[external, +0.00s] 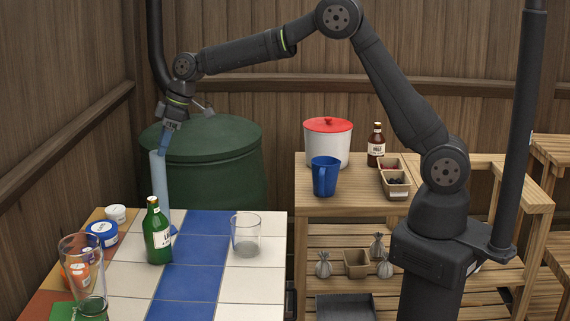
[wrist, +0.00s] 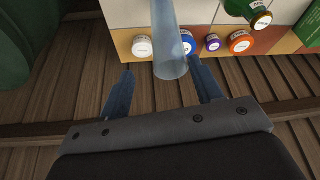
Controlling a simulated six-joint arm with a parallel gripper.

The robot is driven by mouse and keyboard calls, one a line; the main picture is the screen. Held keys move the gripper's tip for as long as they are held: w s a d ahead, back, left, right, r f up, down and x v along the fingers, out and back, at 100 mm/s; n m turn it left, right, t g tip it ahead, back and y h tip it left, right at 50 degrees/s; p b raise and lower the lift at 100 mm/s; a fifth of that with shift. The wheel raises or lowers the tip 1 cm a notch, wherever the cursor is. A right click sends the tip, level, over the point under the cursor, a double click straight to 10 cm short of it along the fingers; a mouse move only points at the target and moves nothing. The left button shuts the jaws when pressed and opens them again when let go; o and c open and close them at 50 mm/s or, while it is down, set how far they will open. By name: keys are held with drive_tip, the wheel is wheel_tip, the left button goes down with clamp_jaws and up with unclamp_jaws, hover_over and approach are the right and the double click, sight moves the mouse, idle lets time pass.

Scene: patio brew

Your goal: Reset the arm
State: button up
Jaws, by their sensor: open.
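My gripper (external: 165,144) is at the far left end of the tiled table, pointing down, with blue fingers. In the wrist view my gripper (wrist: 160,67) has its two fingers spread apart. A tall translucent light-blue tube (external: 159,188) stands on the table just below the fingers. In the wrist view the tube (wrist: 169,45) appears between the fingertips, with a visible gap on each side. I cannot tell how far its top reaches between the fingers.
Near the tube are a green bottle (external: 157,238), a clear glass (external: 245,236), a tall glass (external: 87,275) and several small tubs (external: 102,233). A green barrel (external: 215,165) stands behind. A wooden bench (external: 350,205) holds a red-lidded pot (external: 327,145), blue jug (external: 325,178) and brown bottle (external: 376,148).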

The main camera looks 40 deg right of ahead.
drive_tip(key=d+r, duration=0.5)
drive_tip(key=d, duration=0.4)
wheel_tip(320, 180, up, 12)
drive_tip(key=s+a, duration=0.3)
drive_tip(key=a, duration=0.6)
drive_tip(key=s+a+n, duration=0.1)
drive_tip(key=s+a, duration=0.3)
drive_tip(key=a, duration=0.5)
drive_tip(key=s+a, duration=0.3)
drive_tip(key=a, duration=0.6)
drive_tip(key=shift+s+g, duration=0.3)
drive_tip(key=w+d, duration=0.4)
drive_tip(key=d, duration=0.5)
drive_tip(key=w+d, duration=0.5)
drive_tip(key=d, duration=0.4)
drive_tip(key=shift+w+d+m, duration=0.2)
drive_tip(key=shift+d+m, duration=0.1)
drive_tip(key=shift+d, duration=0.05)
